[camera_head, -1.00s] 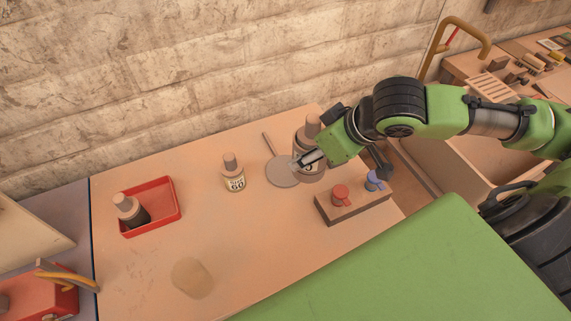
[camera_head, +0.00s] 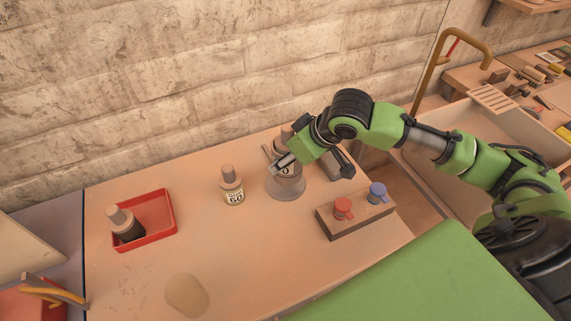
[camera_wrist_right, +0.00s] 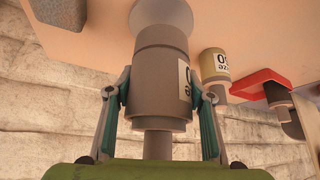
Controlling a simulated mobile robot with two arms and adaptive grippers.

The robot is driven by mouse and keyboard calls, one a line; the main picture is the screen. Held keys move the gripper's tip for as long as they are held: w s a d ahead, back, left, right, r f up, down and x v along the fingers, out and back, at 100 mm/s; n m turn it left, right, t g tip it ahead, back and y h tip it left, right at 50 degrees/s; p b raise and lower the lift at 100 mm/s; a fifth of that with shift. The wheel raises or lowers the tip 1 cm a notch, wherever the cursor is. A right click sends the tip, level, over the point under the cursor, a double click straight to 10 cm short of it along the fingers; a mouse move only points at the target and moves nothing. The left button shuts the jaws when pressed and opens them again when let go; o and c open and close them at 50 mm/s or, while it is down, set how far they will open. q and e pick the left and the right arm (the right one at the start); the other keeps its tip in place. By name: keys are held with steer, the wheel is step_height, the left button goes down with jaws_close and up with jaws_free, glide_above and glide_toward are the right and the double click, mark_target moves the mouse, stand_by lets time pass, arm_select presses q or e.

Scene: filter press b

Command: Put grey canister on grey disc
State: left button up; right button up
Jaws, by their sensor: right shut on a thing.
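The grey canister (camera_head: 286,168) is upright in my right gripper (camera_head: 285,160), its label partly hidden by the fingers in the head view. In the right wrist view the canister (camera_wrist_right: 155,80) sits between the two fingers of the right gripper (camera_wrist_right: 160,100), which are shut on its sides. The disc (camera_wrist_right: 160,14) also shows beyond the canister's base in the wrist view. I cannot tell whether they touch. My left gripper is not in view.
A beige-labelled canister (camera_head: 233,190) stands to the left. A red tray (camera_head: 160,232) holds a dark canister (camera_head: 127,226). A block (camera_head: 358,220) with red and blue knobs is at the right. The middle front of the table is clear apart from a tan round patch (camera_head: 186,295).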

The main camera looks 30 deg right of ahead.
steer(key=f, duration=0.1)
steer(key=w+f+p, duration=0.1)
steer(key=f, duration=0.1)
steer(key=shift+f, duration=0.6)
steer(key=shift+f, duration=0.1)
steer(key=o, duration=1.4)
steer(key=shift+f, duration=0.1)
steer(key=shift+s+r, duration=0.15)
steer(key=shift+r, duration=0.35)
steer(key=v, duration=1.1)
steer(key=shift+b, duration=0.45)
steer(key=shift+s+r, duration=0.1)
steer(key=shift+r, duration=0.05)
